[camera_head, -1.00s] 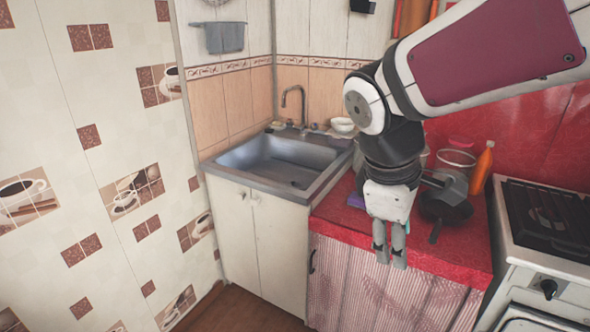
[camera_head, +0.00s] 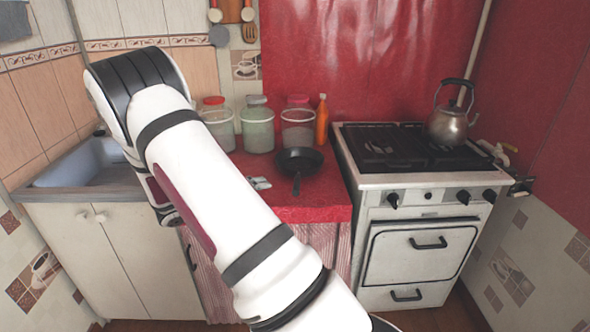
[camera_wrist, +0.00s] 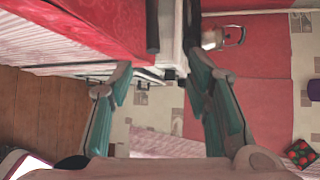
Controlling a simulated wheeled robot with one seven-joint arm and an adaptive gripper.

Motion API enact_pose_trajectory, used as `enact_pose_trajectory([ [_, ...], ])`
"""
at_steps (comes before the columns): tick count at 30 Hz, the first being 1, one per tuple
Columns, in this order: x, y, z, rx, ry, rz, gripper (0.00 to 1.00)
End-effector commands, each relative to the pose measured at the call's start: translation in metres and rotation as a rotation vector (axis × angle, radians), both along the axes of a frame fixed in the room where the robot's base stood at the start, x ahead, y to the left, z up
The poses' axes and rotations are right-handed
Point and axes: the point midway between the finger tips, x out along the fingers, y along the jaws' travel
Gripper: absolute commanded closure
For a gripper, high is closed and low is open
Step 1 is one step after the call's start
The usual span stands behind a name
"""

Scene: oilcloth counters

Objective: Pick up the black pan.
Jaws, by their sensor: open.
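The black pan (camera_head: 299,158) lies on the red counter (camera_head: 318,203), just left of the stove, with its handle pointing to the counter's front edge. In the head view my arm crosses the left and middle and hides most or all of my gripper. A small grey piece shows at the arm's edge left of the pan; I cannot tell what it is. In the wrist view my gripper (camera_wrist: 157,68) has its two fingers spread apart with nothing between them. The red counter (camera_wrist: 80,25) is at upper left there. I cannot make out the pan in that view.
The stove (camera_head: 420,245) stands right of the counter, with a metal kettle (camera_head: 450,122) on top. Several jars (camera_head: 258,130) and an orange bottle (camera_head: 322,122) stand behind the pan. A sink (camera_head: 85,165) is at left. The counter right of the pan is narrow.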

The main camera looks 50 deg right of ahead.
Motion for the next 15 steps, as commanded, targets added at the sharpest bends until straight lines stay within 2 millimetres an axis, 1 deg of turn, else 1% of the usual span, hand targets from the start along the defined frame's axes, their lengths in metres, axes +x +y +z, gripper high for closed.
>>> enact_pose_trajectory([
  [1, 0.004, -0.003, -0.009, -0.009, 0.044, 0.022, 0.55],
  [2, 0.006, -0.004, -0.012, -0.013, 0.065, 0.033, 0.55],
  [5, 0.009, -0.009, -0.018, -0.022, 0.107, 0.054, 0.55],
  [7, 0.008, -0.017, -0.020, -0.024, 0.118, 0.057, 0.55],
  [15, -0.001, -0.065, -0.032, -0.023, 0.117, 0.055, 0.55],
])
